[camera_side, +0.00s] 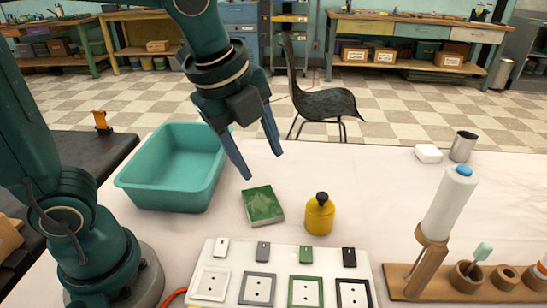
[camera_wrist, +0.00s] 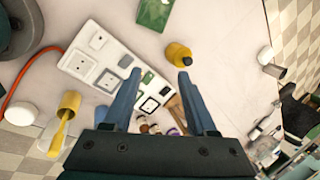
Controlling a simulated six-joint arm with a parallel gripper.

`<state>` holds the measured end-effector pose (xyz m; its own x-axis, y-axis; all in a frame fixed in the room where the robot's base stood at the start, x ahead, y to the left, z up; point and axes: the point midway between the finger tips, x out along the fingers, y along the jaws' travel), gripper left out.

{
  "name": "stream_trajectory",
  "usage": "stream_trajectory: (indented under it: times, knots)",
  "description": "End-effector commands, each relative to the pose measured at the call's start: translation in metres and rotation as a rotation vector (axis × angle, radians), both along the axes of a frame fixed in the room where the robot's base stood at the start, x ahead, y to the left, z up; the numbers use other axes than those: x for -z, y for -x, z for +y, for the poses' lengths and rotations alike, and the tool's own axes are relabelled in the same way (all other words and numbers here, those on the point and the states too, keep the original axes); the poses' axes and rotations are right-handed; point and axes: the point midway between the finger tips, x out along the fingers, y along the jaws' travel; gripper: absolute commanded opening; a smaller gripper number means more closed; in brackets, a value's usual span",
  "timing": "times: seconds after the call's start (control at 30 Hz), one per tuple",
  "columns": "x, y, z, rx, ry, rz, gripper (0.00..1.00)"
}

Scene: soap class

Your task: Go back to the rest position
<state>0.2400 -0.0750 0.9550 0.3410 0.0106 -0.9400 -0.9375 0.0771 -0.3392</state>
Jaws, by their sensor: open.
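My gripper (camera_side: 262,160) is in the air above the table (camera_side: 365,200). Its two blue fingers are apart with nothing between them in the side view. In the wrist view my gripper (camera_wrist: 160,78) also shows open, with the table and things on it far below. A green box (camera_side: 263,205) lies on the table below and slightly right of the fingers. A yellow bottle (camera_side: 319,214) with a dark cap stands to the right of the box, apart from my gripper.
A teal basin (camera_side: 172,190) stands at the left by my arm. A white panel (camera_side: 215,290) with several framed squares lies in front. A wooden rack (camera_side: 400,284) with a white bottle (camera_side: 449,205) is at right. A metal cup (camera_side: 463,146) and white block (camera_side: 428,153) stand at the back right.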

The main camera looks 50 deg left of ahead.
Motion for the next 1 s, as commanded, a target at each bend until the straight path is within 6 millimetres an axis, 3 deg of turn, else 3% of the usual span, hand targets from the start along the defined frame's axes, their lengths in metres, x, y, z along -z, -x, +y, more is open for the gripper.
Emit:
stream_trajectory:
  times: [0.2, 0.4, 0.5, 0.7, 1.0]
  knots:
    - [-0.006, 0.043, 0.03, -0.582, 0.248, -0.118, 0.57]
    - [0.013, 0.074, 0.038, -1.115, 0.507, -0.158, 0.57]
    - [0.024, 0.082, 0.036, -1.301, 0.59, -0.136, 0.57]
    - [0.028, 0.082, 0.034, -1.487, 0.672, -0.118, 0.57]
    - [0.027, 0.082, 0.035, -1.505, 0.681, -0.118, 0.57]
